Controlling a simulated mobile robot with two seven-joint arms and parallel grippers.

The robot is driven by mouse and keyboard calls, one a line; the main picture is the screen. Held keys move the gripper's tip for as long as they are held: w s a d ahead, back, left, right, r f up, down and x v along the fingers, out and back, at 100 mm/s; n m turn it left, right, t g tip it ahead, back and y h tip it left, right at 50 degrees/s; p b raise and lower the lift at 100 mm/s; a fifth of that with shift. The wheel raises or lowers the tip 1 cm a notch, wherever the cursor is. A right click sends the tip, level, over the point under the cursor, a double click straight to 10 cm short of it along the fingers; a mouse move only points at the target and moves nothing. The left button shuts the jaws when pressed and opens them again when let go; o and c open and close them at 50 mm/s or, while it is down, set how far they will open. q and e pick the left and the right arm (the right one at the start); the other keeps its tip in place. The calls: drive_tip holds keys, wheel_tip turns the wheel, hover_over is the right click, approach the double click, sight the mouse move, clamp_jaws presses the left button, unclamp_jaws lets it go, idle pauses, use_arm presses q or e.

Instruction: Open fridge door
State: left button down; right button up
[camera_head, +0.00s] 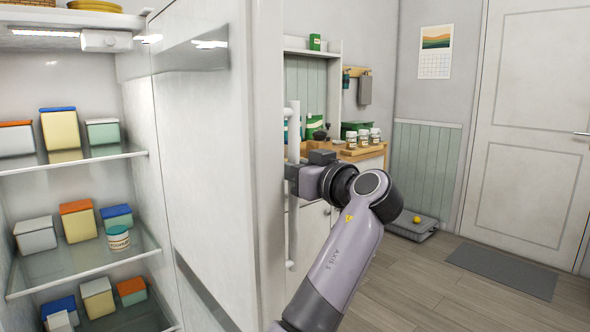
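The fridge door (205,150) stands open, swung out toward me, with its inner face to the left. Its white vertical bar handle (292,230) is on the outer side, right of the door edge. My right gripper (292,176) is at the middle of the handle and appears shut around it; the fingertips are partly hidden. My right arm reaches up to it from the bottom of the view. The fridge interior (80,260) shows at the left with lit shelves. My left gripper is out of view.
Several coloured containers (62,132) stand on the glass shelves. Behind the door is a counter (370,152) with jars and green items. A grey floor mat (502,270) lies before a closed white room door (530,130). Open floor is at the right.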

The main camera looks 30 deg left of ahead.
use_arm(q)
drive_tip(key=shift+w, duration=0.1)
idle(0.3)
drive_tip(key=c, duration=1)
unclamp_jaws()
use_arm(e)
drive_tip(key=shift+f, duration=0.1)
drive_tip(key=shift+d, duration=0.2)
